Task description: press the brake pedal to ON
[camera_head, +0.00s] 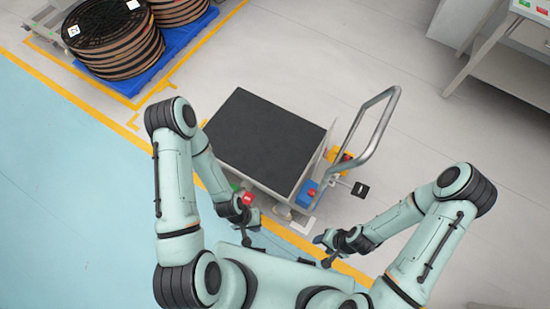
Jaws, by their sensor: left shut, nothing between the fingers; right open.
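A platform cart with a black top (262,140) and a bent grey tube handle (376,128) stands in front of me. A small red piece with a pale mark (247,199) and a green piece (235,187) show at the cart's near left edge, by my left gripper. I cannot tell whether either is the brake pedal, and its ON or OFF state is not readable. My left gripper (252,226) is shut and empty, just below the red piece; contact is unclear. My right gripper (323,250) is open and empty, near the yellow floor line, right of the cart's near corner.
A blue box with a red top (308,191) and a yellow box with a red button (340,161) sit by the handle. A black tag (360,189) sticks out to the right. Large reels (115,40) stand on a blue pallet (172,62) at upper left. Floor right of the cart is clear.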

